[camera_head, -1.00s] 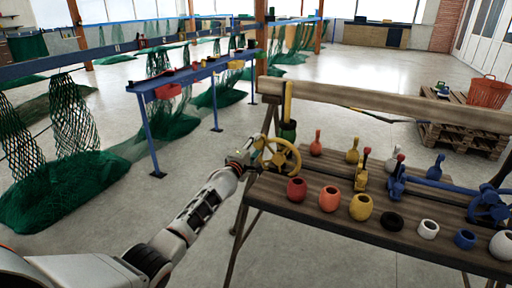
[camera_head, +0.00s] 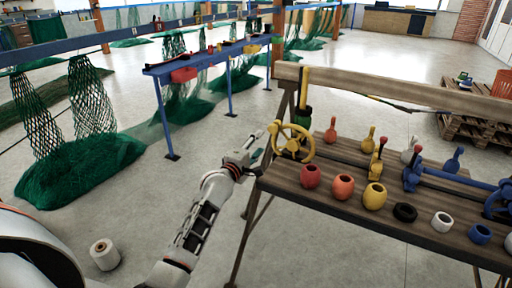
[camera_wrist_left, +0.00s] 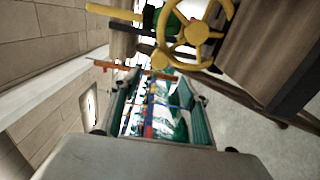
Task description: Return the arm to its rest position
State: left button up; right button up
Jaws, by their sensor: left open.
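My left arm (camera_head: 200,220) reaches up from the bottom of the head view. Its gripper (camera_head: 257,147) is open and empty, just left of the yellow handwheel (camera_head: 308,146) at the wooden bench's left end. A small gap shows between gripper and wheel in the head view. In the left wrist view the open fingers (camera_wrist_left: 158,100) have nothing between them, and the yellow handwheel (camera_wrist_left: 190,35) stands beyond them at the top. My right gripper is not in view.
The wooden bench (camera_head: 330,208) carries several coloured pots, pins and a blue valve. A white spool (camera_head: 105,254) stands on the floor at lower left. Green nets (camera_head: 80,170) and a blue table (camera_head: 200,66) stand farther left. Open floor lies between.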

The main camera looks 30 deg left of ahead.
pick_arm(q)
jog(key=shift+s, duration=0.8)
jog(key=s+d+f+m+g, duration=0.3)
jog(key=s+f+m, duration=0.5)
jog(key=s, duration=0.2)
jog(key=s+d+f+m+g, duration=0.2)
jog(key=s+f+m+g, duration=0.2)
jog(key=s+f+m, duration=0.45)
jog(key=s+a+m+g+y, duration=0.2)
jog(key=s+a+m+y, duration=0.15)
jog(key=s, duration=0.85)
jog(key=s+a+m+g+y, duration=0.2)
jog(key=s+m, duration=0.3)
jog(key=s, duration=0.7)
jog(key=w+d+f+n+t+h, duration=0.1)
jog(key=d+f+n+t+h, duration=0.2)
jog(key=d+f+h, duration=0.4)
jog(key=shift+w+d+f+t, duration=0.15)
jog(key=shift+d+f+t, duration=0.15)
jog(key=shift+d+f, duration=3.45)
